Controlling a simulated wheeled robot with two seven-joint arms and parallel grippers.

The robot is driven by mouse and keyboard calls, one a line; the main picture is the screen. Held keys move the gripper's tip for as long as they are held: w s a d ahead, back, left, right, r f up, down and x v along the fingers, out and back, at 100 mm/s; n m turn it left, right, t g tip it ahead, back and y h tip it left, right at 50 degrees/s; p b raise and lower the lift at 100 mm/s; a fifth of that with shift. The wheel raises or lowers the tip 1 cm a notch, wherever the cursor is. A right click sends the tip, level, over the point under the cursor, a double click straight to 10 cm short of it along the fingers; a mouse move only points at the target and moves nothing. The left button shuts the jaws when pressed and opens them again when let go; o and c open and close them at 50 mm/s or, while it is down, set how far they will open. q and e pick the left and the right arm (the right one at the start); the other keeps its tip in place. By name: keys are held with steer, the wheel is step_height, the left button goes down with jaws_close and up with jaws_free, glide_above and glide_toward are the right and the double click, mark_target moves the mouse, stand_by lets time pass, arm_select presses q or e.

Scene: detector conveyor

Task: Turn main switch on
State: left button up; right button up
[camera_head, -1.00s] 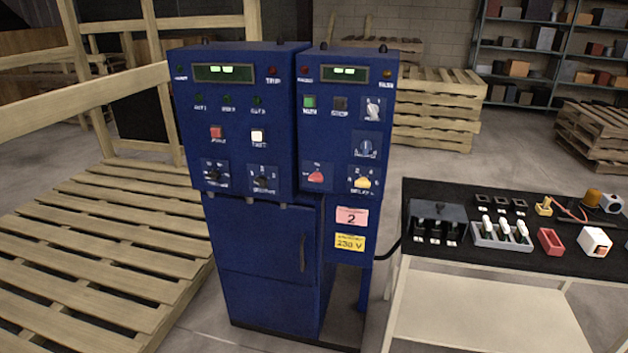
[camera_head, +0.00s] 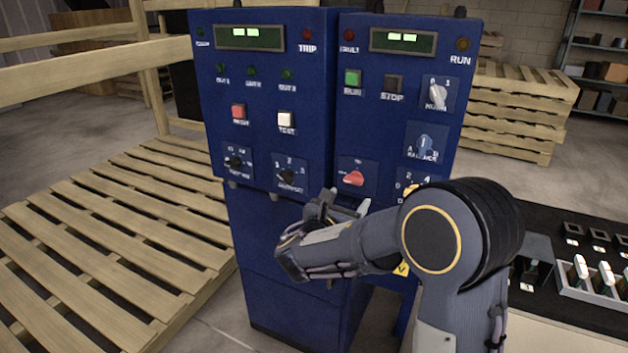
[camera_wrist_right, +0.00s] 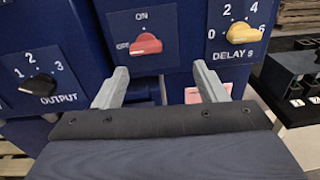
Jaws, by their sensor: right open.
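The red rotary switch (camera_head: 353,178) sits low on the left of the right-hand blue cabinet face. In the right wrist view the red knob (camera_wrist_right: 146,44) lies about level, with ON above it and a small label, hard to read, at its left end. My right gripper (camera_head: 345,204) is just below the red knob in the head view. In the right wrist view its two fingers (camera_wrist_right: 160,73) are spread and empty, apart from the knob, which shows above and between them. My left gripper is not in view.
A yellow DELAY knob (camera_wrist_right: 241,31) is to the right of the red switch, and a black OUTPUT knob (camera_wrist_right: 41,86) to its left. A dark-topped table (camera_head: 560,218) with parts stands at right. A wooden pallet (camera_head: 110,240) lies at left.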

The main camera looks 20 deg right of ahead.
mark_target(352, 181)
steer(key=shift+n+t, duration=0.4)
steer(key=x, duration=0.2)
steer(key=w+x, duration=0.1)
steer(key=x, duration=0.2)
steer(key=a+x, duration=0.1)
steer(key=x, duration=0.1)
steer(key=shift+w+d+r+p, duration=0.2)
steer(key=shift+w+d+p, duration=0.05)
steer(key=shift+w+p, duration=0.15)
steer(key=shift+c, duration=0.4)
